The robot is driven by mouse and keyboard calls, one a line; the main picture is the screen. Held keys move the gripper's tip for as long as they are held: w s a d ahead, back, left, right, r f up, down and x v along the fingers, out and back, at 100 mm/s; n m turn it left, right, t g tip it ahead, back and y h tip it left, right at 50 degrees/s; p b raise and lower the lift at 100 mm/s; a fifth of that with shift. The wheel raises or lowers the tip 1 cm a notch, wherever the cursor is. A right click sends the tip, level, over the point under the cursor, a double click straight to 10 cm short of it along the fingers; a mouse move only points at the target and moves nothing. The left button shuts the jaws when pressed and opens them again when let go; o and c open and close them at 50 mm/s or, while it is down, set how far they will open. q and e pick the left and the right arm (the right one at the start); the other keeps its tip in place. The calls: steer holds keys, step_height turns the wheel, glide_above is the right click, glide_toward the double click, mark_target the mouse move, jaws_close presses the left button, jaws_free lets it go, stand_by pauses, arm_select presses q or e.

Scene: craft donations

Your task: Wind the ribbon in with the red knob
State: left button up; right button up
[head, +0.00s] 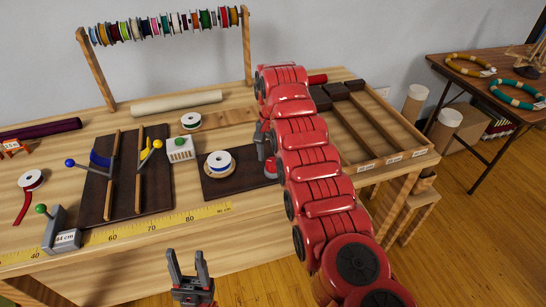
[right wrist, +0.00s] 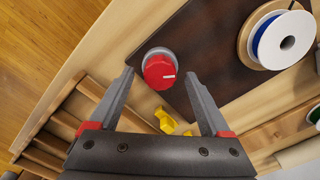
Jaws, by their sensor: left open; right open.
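The red knob (right wrist: 159,71) has a white mark and sits on a grey base at the edge of a dark board (right wrist: 215,60). In the head view the knob (head: 271,168) is partly hidden by my right arm. My right gripper (right wrist: 158,84) is open, its fingertips on either side of the knob in the wrist view; I cannot tell whether they touch it. A white spool with blue ribbon (head: 219,158) lies on the same board; the spool also shows in the wrist view (right wrist: 283,38). My left gripper (head: 188,260) is open and empty in front of the table.
A yellow tape measure (head: 150,225) runs along the front edge. A divided wooden tray (head: 405,152) lies right. Spools hang on a rack (head: 82,42) behind.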

step_height(320, 180, up, 3)
steer(key=shift+f, duration=0.15)
step_height(320, 180, up, 5)
steer(key=p, duration=0.2)
steer(key=shift+d+f+p, duration=0.1)
steer(key=shift+f+p, duration=0.05)
steer(key=shift+p, duration=0.15)
step_height(320, 180, up, 10)
steer(key=p, duration=1)
glide_above(274, 161)
steer(key=shift+s+f, duration=0.1)
steer(key=shift+f, duration=0.05)
